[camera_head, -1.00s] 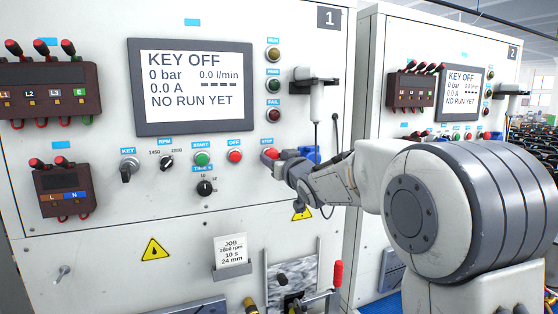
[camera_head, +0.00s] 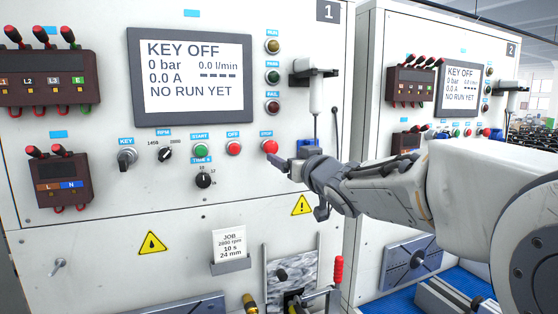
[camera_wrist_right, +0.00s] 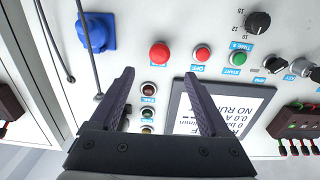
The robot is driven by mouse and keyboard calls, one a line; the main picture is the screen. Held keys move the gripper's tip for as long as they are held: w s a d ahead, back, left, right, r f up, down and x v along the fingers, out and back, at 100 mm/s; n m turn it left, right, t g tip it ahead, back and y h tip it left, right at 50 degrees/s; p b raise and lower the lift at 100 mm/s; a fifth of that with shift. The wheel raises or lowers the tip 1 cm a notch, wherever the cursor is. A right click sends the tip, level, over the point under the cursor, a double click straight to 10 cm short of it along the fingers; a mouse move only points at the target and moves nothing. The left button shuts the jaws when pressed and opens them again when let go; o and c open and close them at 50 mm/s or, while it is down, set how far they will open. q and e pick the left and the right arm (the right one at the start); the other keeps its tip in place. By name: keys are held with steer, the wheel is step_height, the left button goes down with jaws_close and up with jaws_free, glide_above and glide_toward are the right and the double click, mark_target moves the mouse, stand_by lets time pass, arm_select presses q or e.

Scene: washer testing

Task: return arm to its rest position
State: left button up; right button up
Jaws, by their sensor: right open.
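My right gripper (camera_head: 284,168) is in front of the panel of station 1, just below and right of the red STOP button (camera_head: 269,147). In the right wrist view the gripper (camera_wrist_right: 160,76) has its two dark fingers spread apart with nothing between them. The red STOP button shows past the fingertips in that view (camera_wrist_right: 160,54), with a visible gap. My right arm (camera_head: 390,193) reaches in from the right. My left gripper is in neither view.
The screen (camera_head: 193,77) reads KEY OFF and NO RUN YET. A key switch (camera_head: 127,158) and other knobs and buttons line the panel. A blue part (camera_wrist_right: 97,32) hangs beside the STOP button. A red-handled clamp (camera_head: 338,270) stands below the arm. Station 2 (camera_head: 462,90) is behind it.

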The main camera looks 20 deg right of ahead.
steer(key=shift+s+d, duration=0.1)
steer(key=shift+s, duration=0.5)
steer(key=s+a+f+n+g+b, duration=0.1)
steer(key=s+a+f+g+b, duration=0.4)
steer(key=f, duration=0.8)
steer(key=s+a+f+n+g, duration=0.1)
steer(key=s+a+f+g, duration=0.45)
steer(key=f, duration=0.75)
steer(key=s+a+f+n+g+b, duration=0.1)
steer(key=s+f+g, duration=0.1)
steer(key=s+f, duration=0.3)
steer(key=s+a+f+n+g+b, duration=0.1)
steer(key=s+f, duration=0.4)
steer(key=s, duration=0.6)
steer(key=s+a+f+n+g+h+b, duration=0.1)
steer(key=s+f+g, duration=0.3)
steer(key=s, duration=0.4)
steer(key=shift+s+a+f+n+b, duration=0.35)
steer(key=shift+a+f+n, duration=0.15)
steer(key=shift+a, duration=0.15)
